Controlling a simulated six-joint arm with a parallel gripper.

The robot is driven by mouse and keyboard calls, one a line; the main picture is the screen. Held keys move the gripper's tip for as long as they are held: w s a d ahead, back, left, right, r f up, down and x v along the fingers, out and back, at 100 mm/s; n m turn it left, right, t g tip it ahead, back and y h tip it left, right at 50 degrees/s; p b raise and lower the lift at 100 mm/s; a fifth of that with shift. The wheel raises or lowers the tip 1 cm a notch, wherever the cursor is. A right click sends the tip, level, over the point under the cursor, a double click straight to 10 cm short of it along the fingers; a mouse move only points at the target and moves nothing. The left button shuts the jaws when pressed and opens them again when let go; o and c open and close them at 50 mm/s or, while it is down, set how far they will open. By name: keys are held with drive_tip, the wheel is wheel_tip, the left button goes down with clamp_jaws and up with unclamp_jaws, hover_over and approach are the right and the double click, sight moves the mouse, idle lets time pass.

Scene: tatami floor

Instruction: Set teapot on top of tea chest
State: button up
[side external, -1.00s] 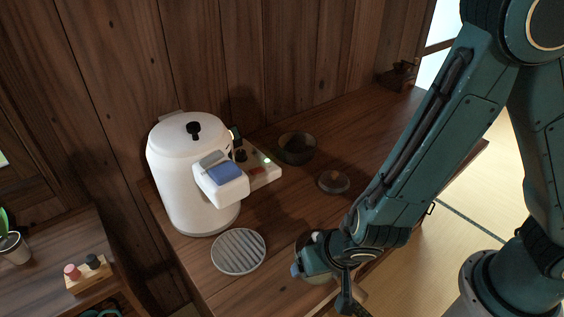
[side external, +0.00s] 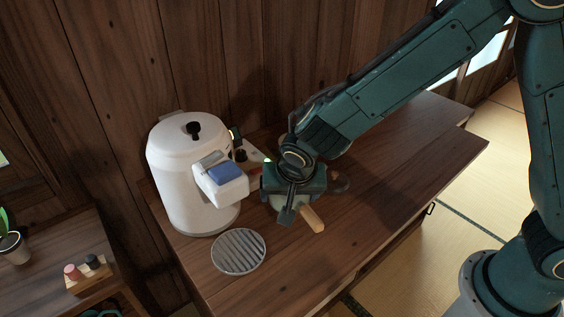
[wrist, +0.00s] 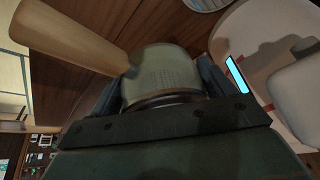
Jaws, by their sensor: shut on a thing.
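My gripper (side external: 290,205) is shut on the teapot, over the middle of the dark wooden chest (side external: 400,150), which I take to be the tea chest. The teapot's pale wooden side handle (side external: 312,219) sticks out toward the front right. Its body is mostly hidden by my gripper in the side view. In the wrist view the grey-green teapot body (wrist: 165,70) sits between my fingers, with the handle (wrist: 75,40) at upper left. I cannot tell whether the teapot touches the chest top.
A white electric kettle (side external: 185,165) stands just left of my gripper, with a round slatted tray (side external: 238,251) in front. The chest top is clear at right. A low shelf holds a potted plant (side external: 12,250).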

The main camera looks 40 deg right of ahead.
drive_tip(key=w+d+r+m, duration=0.2)
drive_tip(key=w+d+r, duration=0.2)
drive_tip(key=r, duration=0.5)
drive_tip(key=shift+w+d+g, duration=0.3)
drive_tip(key=shift+w+d, duration=0.05)
drive_tip(key=shift+w, duration=0.7)
wheel_tip(320, 180, down, 16)
drive_tip(key=shift+r, duration=0.15)
drive_tip(key=shift+f, duration=2.1)
drive_tip(key=shift+f, duration=0.1)
drive_tip(key=o, duration=1.3)
